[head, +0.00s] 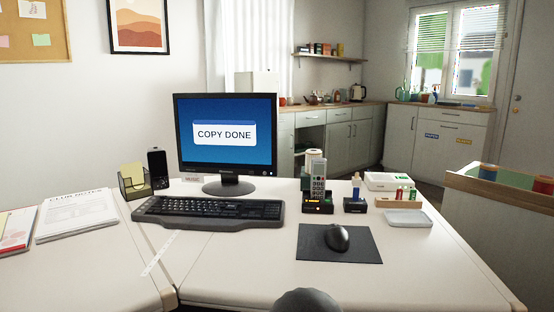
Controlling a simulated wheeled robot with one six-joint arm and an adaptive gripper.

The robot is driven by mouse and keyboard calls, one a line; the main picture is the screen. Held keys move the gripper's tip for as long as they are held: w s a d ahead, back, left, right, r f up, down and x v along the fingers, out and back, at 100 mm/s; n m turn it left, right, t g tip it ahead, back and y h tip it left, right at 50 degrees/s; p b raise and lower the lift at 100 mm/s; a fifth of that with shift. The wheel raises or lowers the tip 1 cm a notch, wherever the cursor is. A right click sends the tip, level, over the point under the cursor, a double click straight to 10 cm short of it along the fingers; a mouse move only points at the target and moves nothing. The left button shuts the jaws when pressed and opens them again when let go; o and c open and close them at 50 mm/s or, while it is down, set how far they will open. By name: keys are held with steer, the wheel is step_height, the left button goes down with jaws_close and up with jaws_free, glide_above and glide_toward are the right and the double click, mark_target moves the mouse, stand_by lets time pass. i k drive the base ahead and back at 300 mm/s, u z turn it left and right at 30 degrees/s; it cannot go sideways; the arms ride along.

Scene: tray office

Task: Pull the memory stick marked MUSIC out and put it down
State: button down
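The monitor (225,140) stands on the desk and reads COPY DONE on a blue screen. A small pale label (192,180) with tiny lettering, perhaps MUSIC, shows just below the monitor's lower left edge. I cannot make out a stick's body there or how it is seated. A wooden block (398,202) at the right holds small upright red and green pieces, too small to read. A shallow grey tray (408,219) lies empty in front of it. My gripper is not visible; only a dark rounded part, probably of my arm, shows at the bottom edge.
The keyboard (208,209) lies before the monitor. A mouse (337,237) rests on a dark mat (320,253). A grey handset (318,178) stands upright in a black base, beside a small dark holder (355,205). A phone (158,168) stands left. The desk's front is clear.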

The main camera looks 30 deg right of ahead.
mark_target(355, 189)
steer(key=z, duration=2.45)
steer(key=k, duration=0.75)
steer(key=u, duration=0.9)
steer(key=i, duration=0.6)
steer(key=u, duration=0.05)
